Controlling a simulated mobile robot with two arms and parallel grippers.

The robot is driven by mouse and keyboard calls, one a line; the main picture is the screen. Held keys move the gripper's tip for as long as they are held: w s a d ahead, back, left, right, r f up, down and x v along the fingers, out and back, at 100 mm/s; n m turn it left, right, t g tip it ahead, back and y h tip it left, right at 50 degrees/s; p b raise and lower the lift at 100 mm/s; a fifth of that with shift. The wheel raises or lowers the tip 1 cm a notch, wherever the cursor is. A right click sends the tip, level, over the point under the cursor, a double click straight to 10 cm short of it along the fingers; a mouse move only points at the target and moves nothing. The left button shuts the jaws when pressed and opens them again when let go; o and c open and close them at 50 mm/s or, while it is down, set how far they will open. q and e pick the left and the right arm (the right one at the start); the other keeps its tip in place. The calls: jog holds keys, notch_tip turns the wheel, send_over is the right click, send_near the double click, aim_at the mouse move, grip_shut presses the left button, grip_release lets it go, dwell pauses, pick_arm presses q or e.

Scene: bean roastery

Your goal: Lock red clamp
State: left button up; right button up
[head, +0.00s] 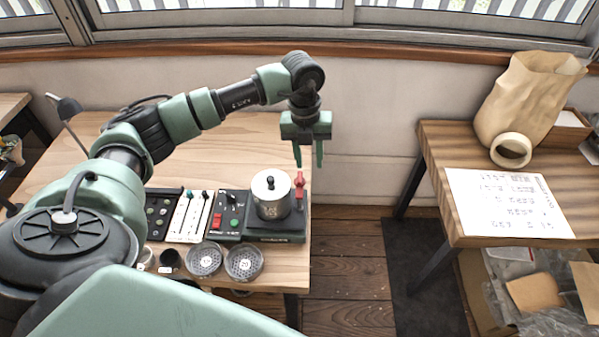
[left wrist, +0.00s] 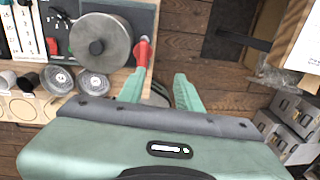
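The red clamp (head: 299,184) stands at the right edge of the black base (head: 276,238), beside a round metal canister (head: 271,196) with a black knob on its lid. My left gripper (head: 309,164) points down above the clamp, its fingers apart and nothing between them. In the head view its left finger lines up with the clamp's top. In the left wrist view the red clamp (left wrist: 143,52) lies just beyond the left fingertip, outside the gap of my left gripper (left wrist: 160,82). I cannot tell whether finger and clamp touch. My right gripper is out of view.
A control panel (head: 188,216) with sliders sits left of the canister, with two round perforated dishes (head: 244,262) in front. The wooden table (head: 232,143) is bare behind. Right, across a floor gap, another table (head: 455,150) holds a paper bag (head: 525,100), tape and a printed sheet.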

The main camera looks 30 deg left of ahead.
aim_at(300, 176)
pick_arm(q)
jog(key=shift+s+a+r+y, duration=0.1)
jog(key=shift+a+r+y, duration=0.1)
jog(key=shift+a, duration=0.4)
jog(key=shift+a+r+y, duration=0.1)
jog(key=shift+a+y, duration=0.1)
jog(key=shift+a, duration=0.35)
jog(key=shift+s+a+f+n, duration=0.1)
jog(key=shift+a+f+n, duration=0.05)
jog(key=shift+a+n, duration=0.15)
notch_tip(300, 176, down, 6)
jog(key=p, duration=0.2)
jog(key=shift+d+p, duration=0.15)
jog(key=shift+p, duration=0.2)
jog(key=shift+f, duration=0.75)
